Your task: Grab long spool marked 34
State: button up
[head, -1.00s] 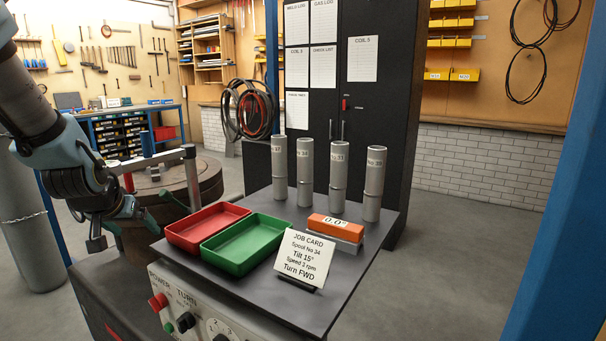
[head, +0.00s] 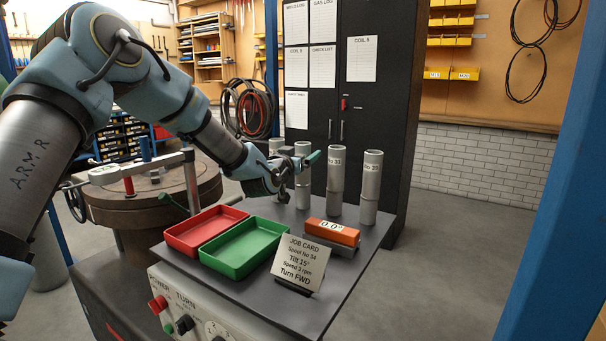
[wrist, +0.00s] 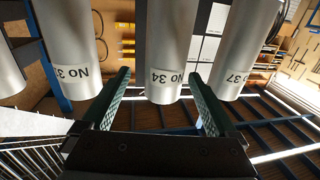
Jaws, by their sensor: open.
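The long grey spool marked No 34 (wrist: 166,60) stands between the two fingers of my gripper (wrist: 160,76) in the wrist view, where the picture is upside down. A gap shows on each side of it, so the open fingers do not clamp it. In the head view my gripper (head: 296,165) is at the second spool from the left, spool No 34 (head: 303,196), hiding its middle. Spool No 37 (wrist: 232,55) is on one side and spool No 31 (head: 335,187) on the other, both upright.
Another spool (head: 370,188) stands at the right end of the row.

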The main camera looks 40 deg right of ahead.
jog(key=shift+w+p+x, duration=0.25)
jog(key=shift+p+x, duration=1.25)
jog(key=shift+x, duration=1.1)
jog(key=shift+a+f, duration=0.1)
jog(key=shift+f, duration=0.05)
grip_shut()
